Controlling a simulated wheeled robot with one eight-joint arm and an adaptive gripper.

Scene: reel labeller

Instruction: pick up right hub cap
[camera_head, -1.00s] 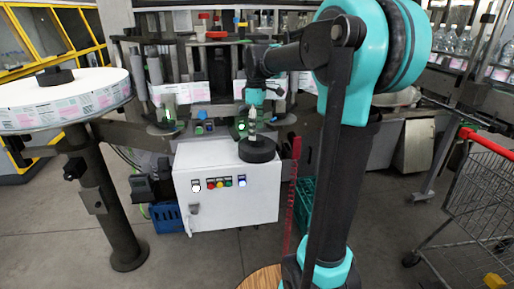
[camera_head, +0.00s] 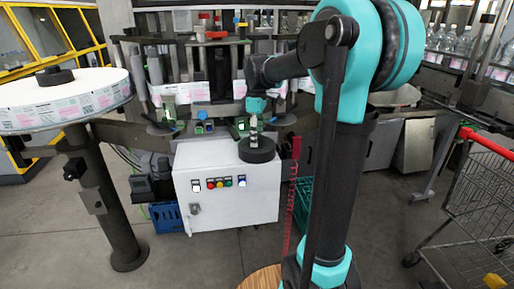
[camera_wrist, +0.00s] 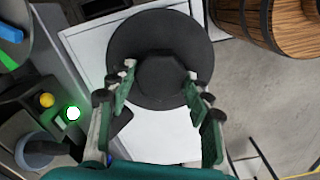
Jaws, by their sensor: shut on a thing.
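The right hub cap (camera_head: 257,153) is a black round disc with a raised centre knob. It is at the right end of the white control box's top (camera_head: 205,153); I cannot tell whether it touches the box or is just clear of it. My gripper (camera_head: 254,130) reaches it from above. In the wrist view the hub cap (camera_wrist: 160,32) fills the upper middle, and my gripper (camera_wrist: 160,76) is shut on its knob, one finger on each side. Another black hub cap (camera_head: 54,76) sits on the label reel (camera_head: 70,100) at the left.
The labelling machine (camera_head: 215,70) stands close behind the box. A wooden barrel (camera_wrist: 262,18) shows at the upper right of the wrist view. A shopping cart (camera_head: 485,190) stands at the right. Open floor lies in front of the box.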

